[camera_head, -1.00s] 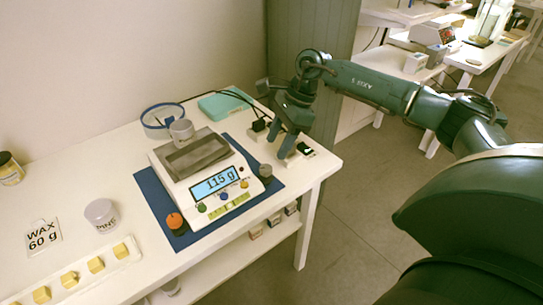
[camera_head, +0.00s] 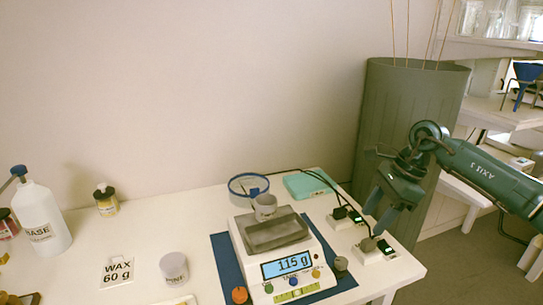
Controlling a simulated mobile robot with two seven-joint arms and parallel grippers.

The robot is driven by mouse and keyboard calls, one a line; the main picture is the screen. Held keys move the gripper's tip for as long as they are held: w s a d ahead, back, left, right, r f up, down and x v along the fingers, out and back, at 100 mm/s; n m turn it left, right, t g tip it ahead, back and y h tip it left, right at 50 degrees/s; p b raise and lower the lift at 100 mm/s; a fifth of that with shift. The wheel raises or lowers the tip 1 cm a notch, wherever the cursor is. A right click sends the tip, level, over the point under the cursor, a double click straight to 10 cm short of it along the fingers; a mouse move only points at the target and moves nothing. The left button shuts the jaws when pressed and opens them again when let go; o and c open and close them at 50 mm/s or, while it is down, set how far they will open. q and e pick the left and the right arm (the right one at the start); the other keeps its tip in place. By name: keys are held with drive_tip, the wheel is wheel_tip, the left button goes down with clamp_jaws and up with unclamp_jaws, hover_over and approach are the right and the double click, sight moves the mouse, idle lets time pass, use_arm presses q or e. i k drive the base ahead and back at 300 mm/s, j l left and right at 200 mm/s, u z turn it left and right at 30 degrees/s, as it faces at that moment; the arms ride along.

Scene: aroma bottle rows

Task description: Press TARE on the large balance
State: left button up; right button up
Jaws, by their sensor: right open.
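The large balance (camera_head: 245,252) stands on a blue mat (camera_head: 222,258) near the front of the white table. Its lit display (camera_head: 287,265) reads 115 g. Below the display is a row of small coloured buttons, green (camera_head: 268,287), blue (camera_head: 293,281) and yellow-orange (camera_head: 316,273); their labels are too small to read. My right gripper (camera_head: 376,221) is open and empty, fingers pointing down, right of the balance and above the power sockets. My left gripper is out of view.
Power sockets with plugs and cables (camera_head: 374,248) lie right of the balance. An orange knob (camera_head: 239,295) and a grey knob (camera_head: 341,263) are at its front corners. A teal box (camera_head: 306,184) and blue-rimmed dish (camera_head: 249,187) are behind. A white jar (camera_head: 174,268) stands left.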

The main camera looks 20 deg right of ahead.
sight(293, 281)
drive_tip(key=k, duration=1)
